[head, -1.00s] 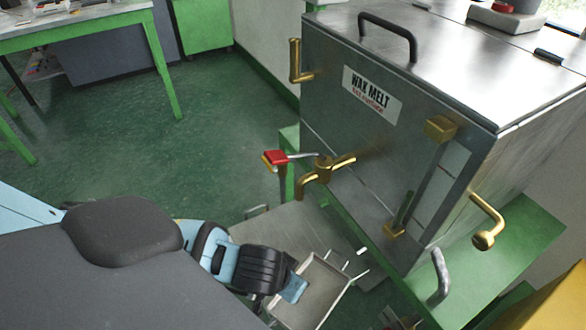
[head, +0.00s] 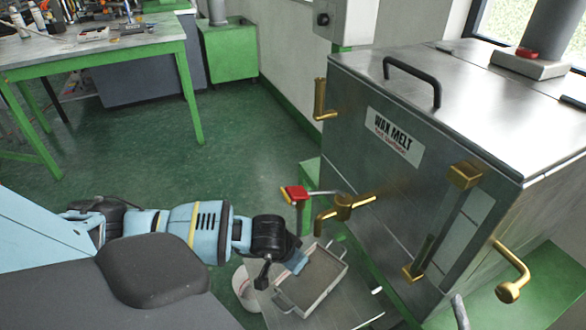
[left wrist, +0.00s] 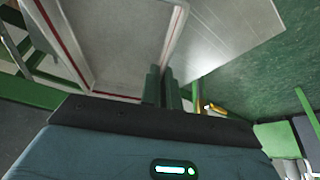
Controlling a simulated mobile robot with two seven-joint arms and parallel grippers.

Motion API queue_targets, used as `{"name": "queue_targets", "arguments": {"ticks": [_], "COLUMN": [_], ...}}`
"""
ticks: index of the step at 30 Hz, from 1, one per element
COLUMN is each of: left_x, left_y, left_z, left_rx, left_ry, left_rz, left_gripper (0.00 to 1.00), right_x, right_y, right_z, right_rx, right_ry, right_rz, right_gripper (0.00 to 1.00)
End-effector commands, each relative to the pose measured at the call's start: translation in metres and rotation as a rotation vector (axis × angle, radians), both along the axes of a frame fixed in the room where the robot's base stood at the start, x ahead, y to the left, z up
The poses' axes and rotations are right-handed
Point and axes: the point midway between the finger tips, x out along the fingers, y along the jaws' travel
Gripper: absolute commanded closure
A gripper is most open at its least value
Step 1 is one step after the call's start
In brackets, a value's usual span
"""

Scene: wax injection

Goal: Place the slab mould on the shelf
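The slab mould (head: 318,277) is a shallow grey rectangular tray with a raised rim and end handles. It is below the brass tap of the wax melt tank in the head view. My left gripper (head: 298,262) is shut on the mould's side wall nearest the arm. In the left wrist view, the two fingers (left wrist: 161,86) are close together at the wall of the mould (left wrist: 112,45). A flat metal shelf (head: 352,314) shows beside and below the mould; whether they touch I cannot tell. My right gripper is not in view.
The steel wax melt tank (head: 400,190) stands at the right, with a brass tap (head: 343,206) and a red-topped lever (head: 294,193) above the mould. A white round container (head: 243,288) is left of the mould. Green floor is clear towards the workbench (head: 90,50).

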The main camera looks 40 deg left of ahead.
Motion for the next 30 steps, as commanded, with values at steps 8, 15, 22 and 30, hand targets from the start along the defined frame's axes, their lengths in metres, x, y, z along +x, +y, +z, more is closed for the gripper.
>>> {"name": "queue_targets", "arguments": {"ticks": [8,15,22,30], "left_x": [0.007,0.007,0.007,0.007], "left_y": [0.007,0.008,0.008,0.008], "left_z": [-0.029,-0.035,-0.038,-0.038], "left_rx": [-0.001,0.0,0.0,0.001], "left_ry": [-0.002,-0.005,-0.003,-0.002], "left_rz": [0.002,0.001,0.001,0.001], "left_gripper": [1.0,1.0,1.0,0.75], "right_x": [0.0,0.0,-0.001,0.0], "right_y": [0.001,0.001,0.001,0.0], "right_z": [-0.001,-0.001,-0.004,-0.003], "right_rx": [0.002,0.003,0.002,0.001], "right_ry": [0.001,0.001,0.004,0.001], "right_rz": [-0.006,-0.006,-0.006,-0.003], "right_gripper": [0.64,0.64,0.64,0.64]}}
